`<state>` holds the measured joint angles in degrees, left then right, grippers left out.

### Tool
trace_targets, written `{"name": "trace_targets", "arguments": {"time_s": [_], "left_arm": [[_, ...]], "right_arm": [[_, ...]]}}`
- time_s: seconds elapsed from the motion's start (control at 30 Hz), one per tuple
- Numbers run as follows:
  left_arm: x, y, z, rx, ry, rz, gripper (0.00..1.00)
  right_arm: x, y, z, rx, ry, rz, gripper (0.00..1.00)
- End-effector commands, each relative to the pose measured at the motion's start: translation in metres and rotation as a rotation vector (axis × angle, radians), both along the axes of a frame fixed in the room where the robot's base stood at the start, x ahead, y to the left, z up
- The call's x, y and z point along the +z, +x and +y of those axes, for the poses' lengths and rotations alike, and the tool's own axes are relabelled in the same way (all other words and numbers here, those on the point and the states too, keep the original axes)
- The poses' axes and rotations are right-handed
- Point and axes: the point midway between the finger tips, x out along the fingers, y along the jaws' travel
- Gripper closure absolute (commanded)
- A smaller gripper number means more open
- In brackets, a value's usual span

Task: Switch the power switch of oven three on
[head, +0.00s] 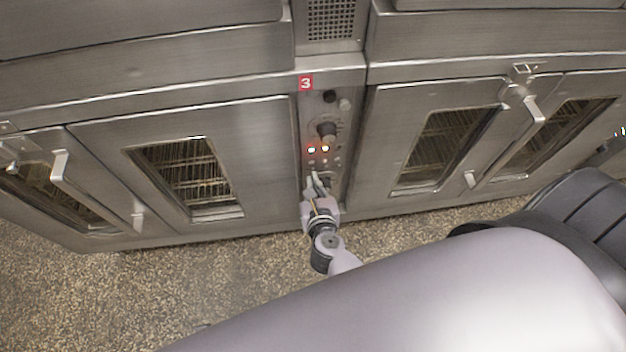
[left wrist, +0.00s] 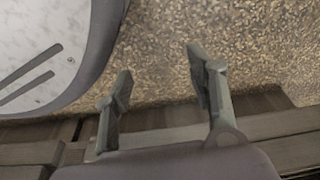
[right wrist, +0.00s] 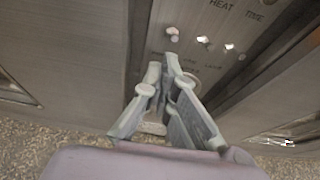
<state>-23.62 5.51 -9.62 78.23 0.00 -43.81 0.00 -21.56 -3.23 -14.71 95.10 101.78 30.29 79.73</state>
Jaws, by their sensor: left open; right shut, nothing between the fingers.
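The control panel of oven three (head: 340,112) is a narrow vertical strip under a red tag with a 3 (head: 306,83). It carries dark knobs and two glowing lights (head: 318,149). My right gripper (head: 317,178) is shut and empty, its fingertips at the lower part of the panel. In the right wrist view the fingertips (right wrist: 170,60) are in front of the panel (right wrist: 205,18), below lit lamps. They hide part of the switch area, so I cannot tell the power switch's position or whether they touch it. My left gripper (left wrist: 160,95) is open and empty above the floor.
Oven doors with windows and handles flank the panel, one on the left (head: 250,150) and one on the right (head: 385,170). Speckled floor (head: 150,290) lies in front. My own arm covers much of the lower right of the head view.

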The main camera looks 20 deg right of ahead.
Motion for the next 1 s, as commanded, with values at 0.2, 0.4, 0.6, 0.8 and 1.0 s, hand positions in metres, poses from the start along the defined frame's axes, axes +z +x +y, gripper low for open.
{"name": "trace_targets", "arguments": {"time_s": [0.2, 0.4, 0.6, 0.8, 1.0], "left_arm": [[-0.009, -0.006, 0.001, -0.001, 0.000, 0.006, 0.49], [-0.017, -0.012, 0.002, -0.002, 0.001, 0.010, 0.49], [-0.024, -0.019, 0.003, -0.003, 0.001, 0.015, 0.49], [-0.031, -0.028, 0.004, -0.005, 0.003, 0.023, 0.49], [-0.038, -0.040, 0.007, -0.007, 0.008, 0.037, 0.49]], "right_arm": [[0.000, 0.000, 0.000, 0.000, 0.000, 0.000, 1.00], [0.000, 0.000, 0.000, 0.000, 0.000, 0.000, 1.00], [0.002, 0.000, 0.000, 0.000, 0.000, 0.000, 1.00], [0.005, 0.000, 0.000, 0.000, 0.000, 0.000, 1.00], [0.007, 0.000, 0.000, 0.000, 0.000, 0.000, 1.00]]}}
